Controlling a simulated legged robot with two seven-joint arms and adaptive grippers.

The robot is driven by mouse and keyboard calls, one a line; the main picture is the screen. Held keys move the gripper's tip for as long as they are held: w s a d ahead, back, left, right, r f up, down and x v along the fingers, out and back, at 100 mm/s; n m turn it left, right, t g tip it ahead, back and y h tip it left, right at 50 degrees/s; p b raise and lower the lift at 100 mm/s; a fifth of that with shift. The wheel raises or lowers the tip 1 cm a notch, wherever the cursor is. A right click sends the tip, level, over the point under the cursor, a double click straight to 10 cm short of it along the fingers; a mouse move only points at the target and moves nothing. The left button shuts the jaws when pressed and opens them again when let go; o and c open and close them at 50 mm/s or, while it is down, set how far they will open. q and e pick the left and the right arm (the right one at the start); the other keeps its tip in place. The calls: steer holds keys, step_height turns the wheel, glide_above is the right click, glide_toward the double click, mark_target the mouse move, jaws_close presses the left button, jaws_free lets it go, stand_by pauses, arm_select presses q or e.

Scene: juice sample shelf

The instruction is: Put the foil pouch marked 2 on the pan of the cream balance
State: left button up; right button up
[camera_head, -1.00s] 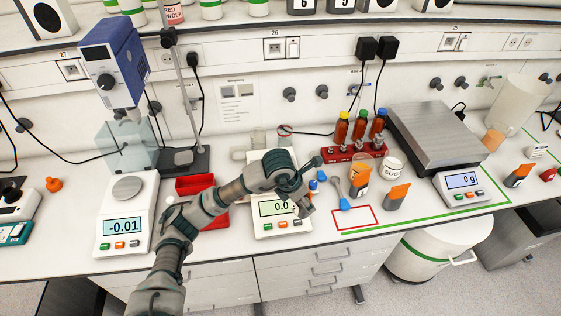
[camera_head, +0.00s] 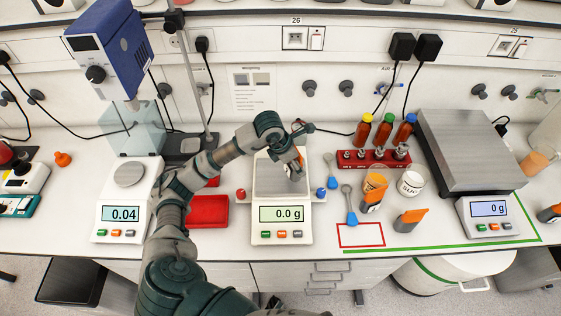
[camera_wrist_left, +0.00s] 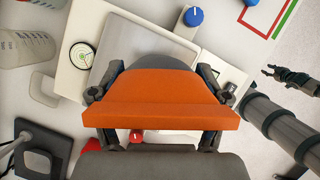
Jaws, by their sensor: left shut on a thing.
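My left gripper (camera_head: 298,160) is shut on an orange-topped pouch (camera_head: 300,158). The pouch hangs over the square steel pan of the cream balance, near its right side; whether it touches the pan cannot be told. The cream balance (camera_head: 305,225) reads 0.0 g, and its bare pan (camera_head: 270,178) shows in the head view. In the left wrist view the pouch's orange top (camera_wrist_left: 160,105) lies between the two fingers, with the pan (camera_wrist_left: 150,42) behind it. No number can be read on the pouch. What looks like my right gripper (camera_wrist_left: 288,77) shows small in the wrist view.
Left is a white balance with a round pan (camera_head: 131,174), reading 0.04. Red trays (camera_head: 208,212) sit between the balances. Right are a blue spoon (camera_head: 349,205), other orange-topped pouches (camera_head: 410,219), a red bottle rack (camera_head: 372,160) and a large scale (camera_head: 465,150).

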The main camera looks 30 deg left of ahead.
arm_select(q)
steer(key=a, duration=0.5)
steer(key=shift+w+a+f+p, duration=0.1)
steer(key=shift+w+f+p, duration=0.05)
steer(key=shift+f+p, duration=0.25)
steer(key=shift+a+f, duration=0.1)
steer(key=shift+s+d+f+p, duration=0.1)
steer(key=shift+s+f+p, duration=0.1)
steer(key=shift+f, duration=0.35)
steer(key=shift+s+d+f+p, duration=0.1)
steer(key=shift+f+p, duration=0.05)
steer(key=shift+f, duration=0.35)
steer(key=shift+w+f, duration=0.2)
steer(key=shift+f, duration=0.35)
steer(key=o, duration=1.3)
steer(key=shift+o, duration=0.2)
steer(key=shift+s+a, duration=0.1)
steer(key=shift+a, duration=0.05)
steer(key=b+v, duration=0.1)
steer(key=v, duration=1.1)
steer(key=shift+b, duration=0.4)
